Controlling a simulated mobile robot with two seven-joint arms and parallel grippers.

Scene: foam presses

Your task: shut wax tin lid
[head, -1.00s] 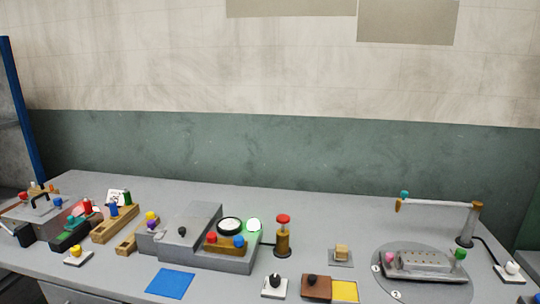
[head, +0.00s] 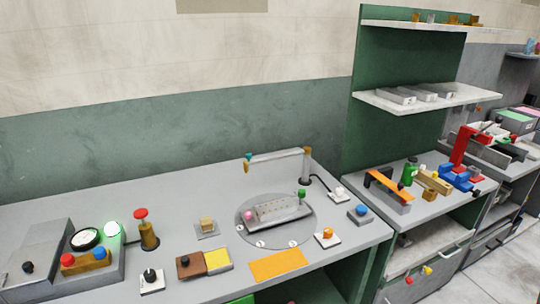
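What looks like the wax tin (head: 217,261) is a low square with a yellow face on the grey bench. Joined to its left side is a brown square plate (head: 189,272) with a dark knob, which looks like its lid. The plate lies flat beside the yellow part, so the yellow face is uncovered. I cannot make out a hinge at this size. Neither of my grippers is in the head view.
A white switch block (head: 152,283) with a black knob stands left of the tin. An orange mat (head: 277,265) lies to its right. A red-topped post (head: 148,235) and a small yellow-brown block (head: 207,225) stand behind. A round turntable (head: 301,236) is further right.

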